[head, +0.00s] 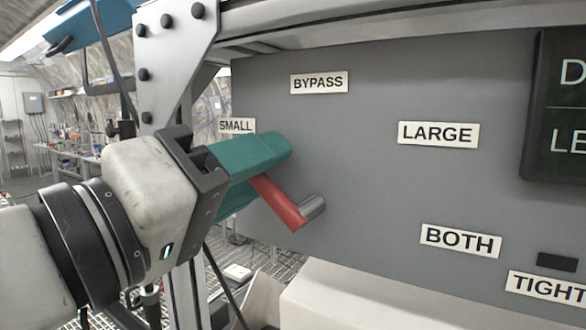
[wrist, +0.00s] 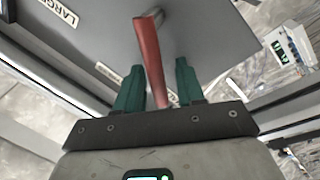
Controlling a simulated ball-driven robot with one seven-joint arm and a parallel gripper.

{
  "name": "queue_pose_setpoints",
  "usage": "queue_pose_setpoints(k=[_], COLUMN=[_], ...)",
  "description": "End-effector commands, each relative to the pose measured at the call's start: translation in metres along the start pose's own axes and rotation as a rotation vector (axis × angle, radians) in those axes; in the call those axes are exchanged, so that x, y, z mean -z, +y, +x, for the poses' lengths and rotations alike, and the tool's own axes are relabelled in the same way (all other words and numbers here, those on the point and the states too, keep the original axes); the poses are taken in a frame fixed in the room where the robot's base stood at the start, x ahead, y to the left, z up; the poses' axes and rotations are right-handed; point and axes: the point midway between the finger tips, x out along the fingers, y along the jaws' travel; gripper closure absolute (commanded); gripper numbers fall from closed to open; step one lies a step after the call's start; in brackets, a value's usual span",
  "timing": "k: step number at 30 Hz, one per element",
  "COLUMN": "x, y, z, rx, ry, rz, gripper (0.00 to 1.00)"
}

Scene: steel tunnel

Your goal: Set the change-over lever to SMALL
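The red change-over lever (head: 280,203) sits on the grey panel, with a metal hub (head: 312,207) at its lower right end. In the wrist view, the lever (wrist: 150,60) runs between the fingers (wrist: 160,68), with a clear gap to the right finger and little or none to the left.
The grey panel (head: 370,180) also carries the labels BYPASS (head: 319,83), LARGE (head: 438,134), BOTH (head: 460,240) and TIGHT (head: 548,288). A dark display (head: 560,110) is at the right. A bolted metal post (head: 172,60) stands close behind my gripper at the left.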

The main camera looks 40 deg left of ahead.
Motion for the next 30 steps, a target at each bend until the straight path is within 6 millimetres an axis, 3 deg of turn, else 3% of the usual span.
queue_pose_setpoints(k=[5, 19, 24, 30], x=[-0.001, -0.001, 0.000, 0.000], y=[-0.001, -0.002, -0.001, -0.001], z=[-0.012, -0.094, -0.106, -0.108], rx=[0.000, 0.001, 0.001, 0.001], ry=[0.001, 0.002, 0.002, 0.000], rz=[0.002, 0.000, 0.000, 0.000], gripper=[0.62, 0.62, 0.62, 0.62])
